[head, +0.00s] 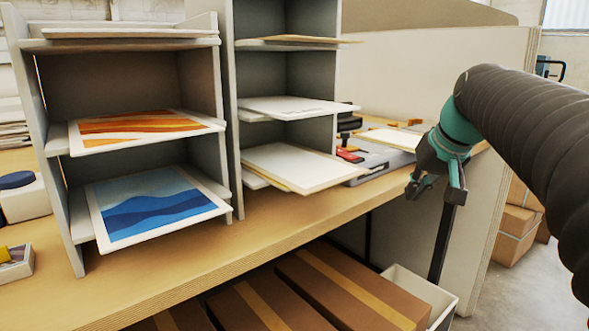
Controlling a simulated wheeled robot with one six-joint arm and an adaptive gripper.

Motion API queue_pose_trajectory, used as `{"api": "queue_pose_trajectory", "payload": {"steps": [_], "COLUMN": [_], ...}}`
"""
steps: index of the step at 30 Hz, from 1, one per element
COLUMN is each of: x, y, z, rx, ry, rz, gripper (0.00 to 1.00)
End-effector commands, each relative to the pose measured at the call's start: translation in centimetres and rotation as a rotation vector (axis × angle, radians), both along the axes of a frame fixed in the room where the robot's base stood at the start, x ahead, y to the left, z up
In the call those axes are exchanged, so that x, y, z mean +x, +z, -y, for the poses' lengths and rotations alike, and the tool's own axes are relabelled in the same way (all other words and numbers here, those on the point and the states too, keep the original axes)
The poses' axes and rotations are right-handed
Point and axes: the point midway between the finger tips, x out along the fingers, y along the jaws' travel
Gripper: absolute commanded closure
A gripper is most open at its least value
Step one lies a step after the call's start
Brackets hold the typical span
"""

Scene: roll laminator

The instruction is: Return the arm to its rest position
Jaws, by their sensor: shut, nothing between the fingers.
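My gripper (432,188) is at the right of the head view, at the end of my dark ribbed arm, which comes in from the right edge. It is teal and dark grey and points downward. It is shut with nothing in it. It appears in front of the right end of the wooden bench (270,235); whether it touches anything there I cannot tell.
Two grey shelf units on the bench hold prints, including an orange one (140,127) and a blue one (155,208), and white sheets (300,167). Cardboard boxes (345,285) and a white bin (428,290) stand below. Open floor (515,290) shows at right.

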Motion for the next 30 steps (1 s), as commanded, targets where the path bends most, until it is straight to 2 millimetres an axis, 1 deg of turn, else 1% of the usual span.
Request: {"api": "queue_pose_trajectory", "payload": {"steps": [1, 5, 6, 8, 9, 11, 12, 15, 18, 20, 22, 26, 30], "x": [-1.5, -5.1, -6.4, -8.3, -9.7, -11.9, -13.4, -17.2, -20.3, -21.5, -22.3, -22.6, -22.6], "y": [-1.8, -6.3, -7.6, -9.7, -11.1, -13.2, -14.6, -17.9, -20.2, -20.9, -20.9, -19.8, -19.7], "z": [-0.5, -1.3, -1.6, -2.2, -2.5, -3.1, -3.4, -4.4, -5.3, -5.7, -6.2, -6.8, -7.1], "rx": [-0.008, -0.035, -0.044, -0.060, -0.071, -0.090, -0.102, -0.138, -0.162, -0.167, -0.168, -0.170, -0.170], "ry": [-0.023, -0.078, -0.088, -0.098, -0.103, -0.101, -0.096, -0.064, -0.021, -0.002, 0.014, 0.036, 0.048], "rz": [-0.017, -0.049, -0.056, -0.067, -0.073, -0.081, -0.087, -0.095, -0.102, -0.098, -0.079, -0.037, -0.033], "gripper": [1.00, 1.00, 1.00, 1.00, 1.00, 1.00, 1.00, 1.00, 1.00, 1.00, 1.00, 1.00, 1.00]}}
